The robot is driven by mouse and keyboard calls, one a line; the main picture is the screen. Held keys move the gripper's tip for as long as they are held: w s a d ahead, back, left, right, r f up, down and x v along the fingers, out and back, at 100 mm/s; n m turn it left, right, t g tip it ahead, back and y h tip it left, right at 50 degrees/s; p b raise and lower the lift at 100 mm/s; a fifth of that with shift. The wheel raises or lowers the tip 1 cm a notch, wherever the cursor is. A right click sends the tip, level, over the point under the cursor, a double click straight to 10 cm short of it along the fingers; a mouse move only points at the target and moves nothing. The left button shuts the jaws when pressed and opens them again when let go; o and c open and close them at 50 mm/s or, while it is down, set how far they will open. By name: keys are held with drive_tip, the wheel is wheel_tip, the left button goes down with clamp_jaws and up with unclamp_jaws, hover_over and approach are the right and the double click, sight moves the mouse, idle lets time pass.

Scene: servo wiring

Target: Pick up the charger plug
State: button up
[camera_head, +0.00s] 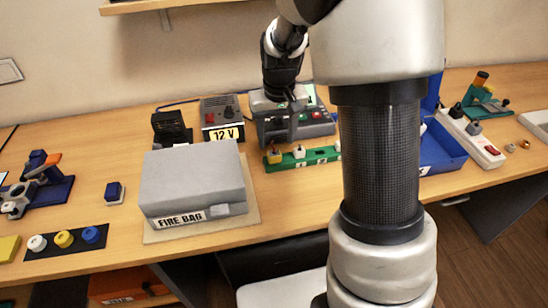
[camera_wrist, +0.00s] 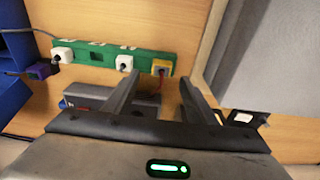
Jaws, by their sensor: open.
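No plug is labelled as the charger plug. A green socket strip (camera_head: 318,157) in the head view holds a yellow plug (camera_head: 273,156) and a white plug (camera_head: 299,151). In the wrist view the same strip (camera_wrist: 85,52) shows the yellow plug (camera_wrist: 162,67) with a reddish cord, a middle white plug (camera_wrist: 124,63) and a left white plug (camera_wrist: 62,55). My gripper (camera_wrist: 159,77) is open and empty above the bench. The yellow plug appears between its fingertips in the wrist view, apart from them.
A grey fire bag (camera_head: 192,180) stands left of the strip. A 12 V box (camera_head: 222,112) and a grey device (camera_head: 316,125) stand behind. A white power strip (camera_head: 487,154) with plugs and a blue bin (camera_head: 440,155) are at right. My arm hides part of the bench.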

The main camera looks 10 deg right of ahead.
sight(274, 153)
drive_tip(key=shift+w+a+f, duration=0.1)
drive_tip(key=shift+w+f, duration=0.1)
drive_tip(key=shift+f, duration=1.2)
drive_tip(key=shift+w+a+f, duration=0.1)
drive_tip(key=shift+w+f, duration=0.1)
drive_tip(key=shift+f, duration=1.15)
drive_tip(key=shift+c, duration=0.3)
drive_tip(key=c, duration=1.1)
